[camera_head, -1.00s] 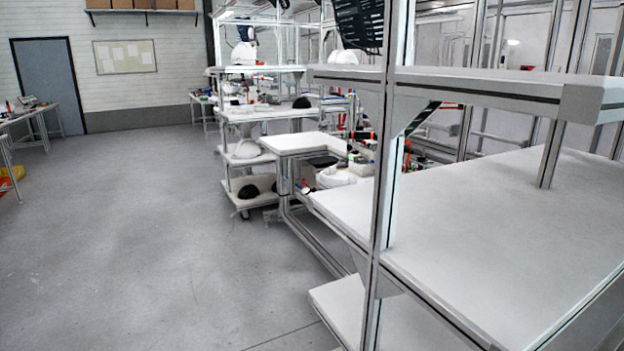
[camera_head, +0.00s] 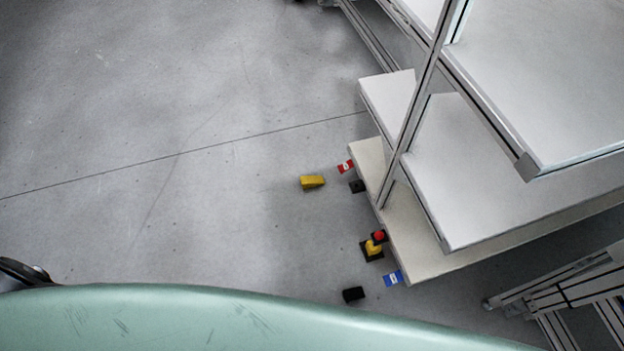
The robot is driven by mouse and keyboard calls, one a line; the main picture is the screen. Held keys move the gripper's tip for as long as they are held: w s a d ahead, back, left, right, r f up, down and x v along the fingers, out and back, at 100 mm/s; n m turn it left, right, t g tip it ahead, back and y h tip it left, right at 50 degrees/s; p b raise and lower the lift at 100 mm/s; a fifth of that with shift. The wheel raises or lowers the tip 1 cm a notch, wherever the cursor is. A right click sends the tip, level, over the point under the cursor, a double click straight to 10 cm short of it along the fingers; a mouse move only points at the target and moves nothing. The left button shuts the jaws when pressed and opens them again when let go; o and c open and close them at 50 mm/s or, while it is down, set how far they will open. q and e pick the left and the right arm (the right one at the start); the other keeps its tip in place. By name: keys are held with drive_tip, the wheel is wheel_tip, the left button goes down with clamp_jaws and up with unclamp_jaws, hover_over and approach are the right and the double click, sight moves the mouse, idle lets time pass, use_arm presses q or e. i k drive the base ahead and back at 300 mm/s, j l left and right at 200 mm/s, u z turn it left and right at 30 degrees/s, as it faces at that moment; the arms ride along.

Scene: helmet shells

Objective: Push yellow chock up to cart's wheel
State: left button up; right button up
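The yellow chock (camera_head: 312,182) is a small wedge lying on the grey floor, left of the cart (camera_head: 420,262). The cart is a white shelved frame with a low cream bottom deck. A small black block-like part (camera_head: 357,186) shows at the deck's left edge, a short gap to the right of the chock. It may be the cart's wheel, but it is too small to tell. The chock is apart from it. Neither of my grippers is in view.
By the deck edge are a red labelled piece (camera_head: 345,167), a yellow-and-black item with a red top (camera_head: 373,245), a blue labelled piece (camera_head: 393,278) and a black block (camera_head: 352,294). The floor left of the chock is clear. A metal frame (camera_head: 570,290) stands at lower right.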

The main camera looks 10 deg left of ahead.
sight(306, 181)
drive_tip(key=j+z, duration=0.1)
drive_tip(key=z, duration=0.4)
drive_tip(key=i+j+z, duration=0.1)
drive_tip(key=z, duration=0.35)
drive_tip(key=j+z, duration=0.5)
drive_tip(key=j, duration=0.4)
drive_tip(key=j+z, duration=0.5)
drive_tip(key=j, duration=0.4)
drive_tip(key=k, duration=0.05)
